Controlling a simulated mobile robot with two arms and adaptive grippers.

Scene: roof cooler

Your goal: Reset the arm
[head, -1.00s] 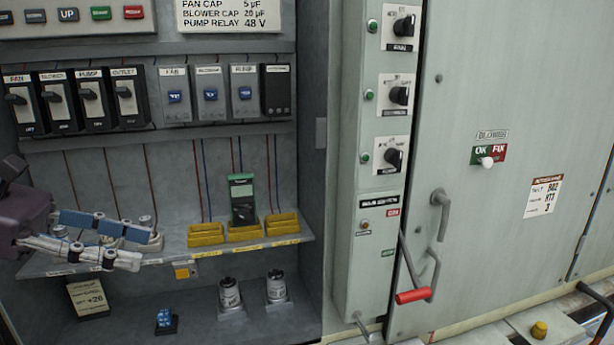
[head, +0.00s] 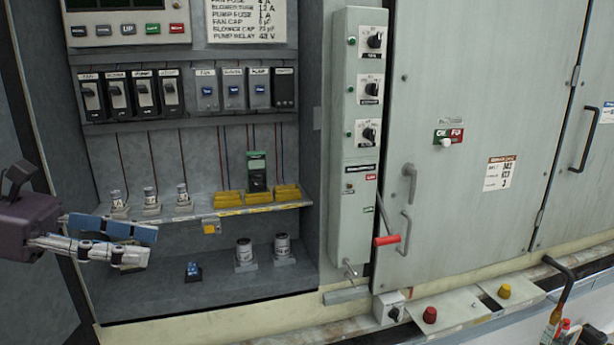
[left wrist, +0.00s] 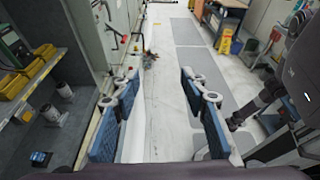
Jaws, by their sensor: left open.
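My left gripper (head: 150,245) is at the left edge of the head view, in front of the open cabinet's lower shelves. It is seen side-on and its blue-padded fingers hold nothing. In the left wrist view the two fingers of the left gripper (left wrist: 160,105) are spread wide apart with only the floor between them. My right gripper does not show as a gripper in the head view. A dark arm part of mine stands at the right in the left wrist view.
Below stand two capacitors (head: 244,250) and a blue relay (head: 193,271). A red-handled lever (head: 386,240) juts out beside the switch column (head: 350,215). The aisle floor (left wrist: 165,75) is open.

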